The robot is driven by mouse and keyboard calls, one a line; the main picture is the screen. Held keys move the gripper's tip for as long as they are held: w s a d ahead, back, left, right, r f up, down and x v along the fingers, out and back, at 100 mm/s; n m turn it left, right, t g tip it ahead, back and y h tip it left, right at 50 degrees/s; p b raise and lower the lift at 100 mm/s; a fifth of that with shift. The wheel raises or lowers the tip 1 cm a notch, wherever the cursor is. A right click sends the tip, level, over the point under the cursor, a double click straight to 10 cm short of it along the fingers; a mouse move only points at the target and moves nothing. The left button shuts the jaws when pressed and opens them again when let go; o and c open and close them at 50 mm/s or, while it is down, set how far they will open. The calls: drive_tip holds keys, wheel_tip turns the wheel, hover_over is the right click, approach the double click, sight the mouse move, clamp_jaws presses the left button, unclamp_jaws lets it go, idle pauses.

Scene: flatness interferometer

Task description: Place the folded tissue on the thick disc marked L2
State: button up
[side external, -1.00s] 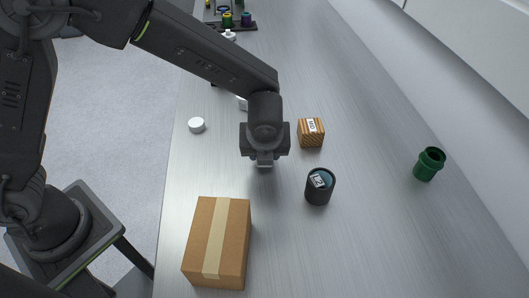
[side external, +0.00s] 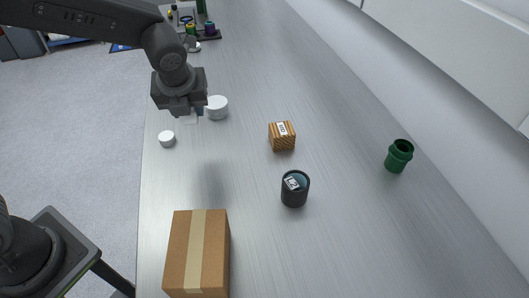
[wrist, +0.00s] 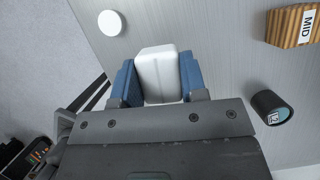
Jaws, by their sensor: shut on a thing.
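My gripper (wrist: 158,80) is shut on a white, round-edged folded tissue (wrist: 158,72), held between its blue finger pads. In the side view my gripper (side external: 187,112) is above the left part of the bench, with the tissue's white end (side external: 189,118) showing below it. The thick disc marked L2 (side external: 295,194) looks like a short black cylinder with a teal top and a small label, hard to read. It stands on the bench to the right of and nearer than my gripper. It also shows at the right of the wrist view (wrist: 263,102). Nothing rests on its top.
A wooden block labelled MID (side external: 282,138) stands behind the disc. A small white round piece (side external: 167,139) and a larger one (side external: 217,108) are at left. A taped cardboard box (side external: 181,250) is in front; a green container (side external: 397,157) is at right. Open bench lies between.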

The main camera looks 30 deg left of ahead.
drive_tip(key=w+d+r+m+t+h, duration=0.1)
drive_tip(key=d+r+m, duration=0.25)
drive_tip(key=d, duration=0.35)
drive_tip(key=w+d+r+m+h, duration=0.2)
drive_tip(key=d+m, duration=0.2)
drive_tip(key=d, duration=0.2)
hover_over(299, 176)
drive_tip(key=s, duration=0.1)
drive_tip(key=f, duration=0.6)
drive_tip(key=shift+a+f, duration=0.2)
drive_tip(key=shift+a, duration=0.05)
drive_tip(key=shift+s+d+f, duration=0.15)
drive_tip(key=shift+d+f, duration=0.1)
drive_tip(key=shift+f, duration=1.9)
drive_tip(key=shift+f, duration=0.15)
drive_tip(key=o, duration=0.9)
